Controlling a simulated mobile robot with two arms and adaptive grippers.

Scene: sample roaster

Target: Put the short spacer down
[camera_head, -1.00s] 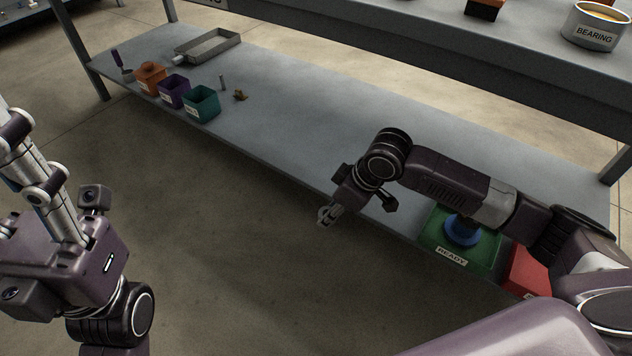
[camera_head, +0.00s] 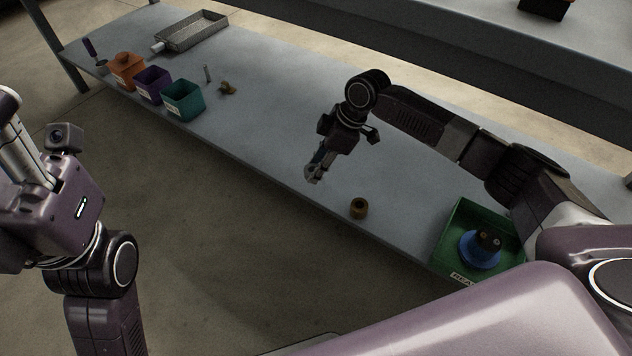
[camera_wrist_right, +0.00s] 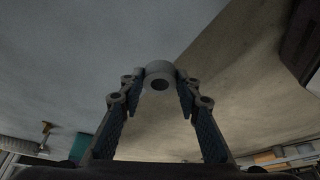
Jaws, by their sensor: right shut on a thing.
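The short spacer (camera_wrist_right: 160,75) is a grey ring with a dark hole, seen between the fingertips in the right wrist view. My right gripper (camera_head: 314,172) is shut on it, near the shelf's front edge in the head view. There the spacer is small and hard to make out. Whether it touches the grey shelf (camera_head: 270,130) I cannot tell. My left gripper (camera_head: 20,140) is at the left edge, away from the shelf, and its jaw opening is unclear.
A green bin (camera_head: 447,240) holding a blue part (camera_head: 480,252) is further right. Teal (camera_head: 184,101), purple (camera_head: 152,85) and orange (camera_head: 125,69) containers and a metal tray (camera_head: 191,31) stand left. Mid-shelf is clear.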

